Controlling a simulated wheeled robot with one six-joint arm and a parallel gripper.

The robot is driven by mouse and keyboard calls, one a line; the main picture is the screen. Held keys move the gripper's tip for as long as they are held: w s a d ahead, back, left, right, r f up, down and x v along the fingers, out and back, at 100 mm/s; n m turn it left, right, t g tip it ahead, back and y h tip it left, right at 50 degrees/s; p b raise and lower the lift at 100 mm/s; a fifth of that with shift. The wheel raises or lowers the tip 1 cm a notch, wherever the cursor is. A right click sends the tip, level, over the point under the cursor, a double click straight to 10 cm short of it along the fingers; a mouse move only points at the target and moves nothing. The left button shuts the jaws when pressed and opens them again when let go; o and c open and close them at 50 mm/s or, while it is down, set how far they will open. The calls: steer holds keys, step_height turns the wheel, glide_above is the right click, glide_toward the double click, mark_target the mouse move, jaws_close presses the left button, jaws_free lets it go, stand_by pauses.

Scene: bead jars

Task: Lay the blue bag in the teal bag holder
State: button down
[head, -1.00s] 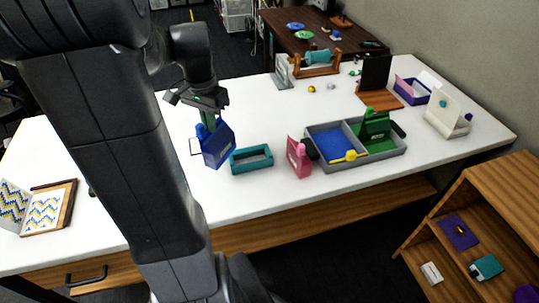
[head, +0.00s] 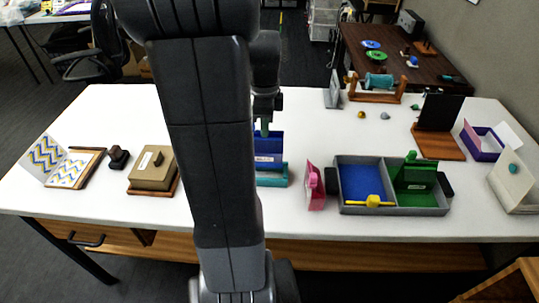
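The blue bag (head: 269,146) is upright under my gripper (head: 265,126), its left part hidden behind my arm. My gripper, also partly hidden by the arm, is at the bag's top and appears shut on it. The teal bag holder (head: 273,179) is on the white table directly below the bag in the picture, its left part hidden. The bag's lower edge meets or overlaps the holder's back rim in this view. I cannot tell whether the bag is inside it or just above or behind it.
Right of the holder are a pink bag (head: 313,188) and a grey tray (head: 395,211) with blue and green compartments and a green bag (head: 413,174). The table's back left is clear.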

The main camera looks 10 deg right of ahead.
mark_target(265, 144)
steer(key=shift+f, duration=3.1)
steer(key=shift+f, duration=0.15)
steer(key=c, duration=1.7)
jaws_free()
step_height(265, 144, up, 12)
steer(key=shift+r+p, duration=0.2)
steer(key=shift+p, duration=0.1)
steer(key=shift+o, duration=0.6)
